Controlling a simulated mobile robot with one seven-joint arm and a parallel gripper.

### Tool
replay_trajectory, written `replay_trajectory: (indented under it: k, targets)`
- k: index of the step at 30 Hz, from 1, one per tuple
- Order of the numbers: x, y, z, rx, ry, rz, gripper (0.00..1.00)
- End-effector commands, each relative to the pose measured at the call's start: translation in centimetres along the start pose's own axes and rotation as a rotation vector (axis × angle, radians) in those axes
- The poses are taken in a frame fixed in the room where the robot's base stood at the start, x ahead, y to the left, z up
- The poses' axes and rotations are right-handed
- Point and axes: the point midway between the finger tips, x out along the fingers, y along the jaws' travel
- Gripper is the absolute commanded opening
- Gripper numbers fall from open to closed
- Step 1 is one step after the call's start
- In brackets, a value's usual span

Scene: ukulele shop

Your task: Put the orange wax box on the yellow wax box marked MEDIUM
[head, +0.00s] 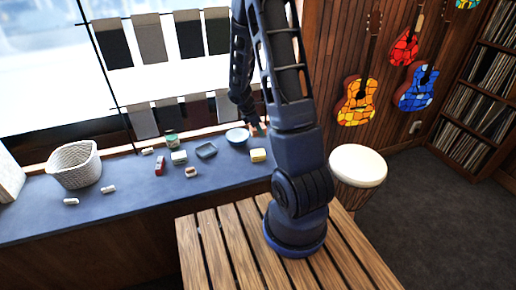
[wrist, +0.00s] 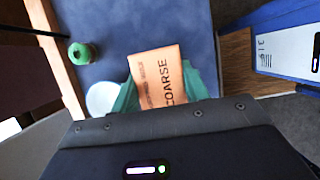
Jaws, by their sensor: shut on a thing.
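My gripper (wrist: 168,88) is shut on the orange wax box (wrist: 158,75), marked COARSE, between its green fingers in the wrist view. In the head view my gripper (head: 259,130) is above the back right of the counter, and the box is a small, partly hidden orange patch. A yellow box (head: 258,156) with a pale side sits on the counter just below and in front of my gripper. Its lettering is too small to read. I cannot make out this box in the wrist view.
The front counter is mostly clear.

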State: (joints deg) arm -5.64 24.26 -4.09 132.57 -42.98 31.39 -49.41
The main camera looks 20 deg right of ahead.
Motion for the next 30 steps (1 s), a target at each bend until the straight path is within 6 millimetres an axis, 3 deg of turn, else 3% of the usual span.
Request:
replay_trajectory:
  k: [12,23,30]
  targets:
    - [6.2,0.0,-2.6,-0.003,-0.001,-0.001,0.19]
    - [7.9,0.0,-3.3,-0.001,-0.001,-0.001,0.19]
    - [10.2,0.0,-4.3,-0.001,-0.001,-0.001,0.19]
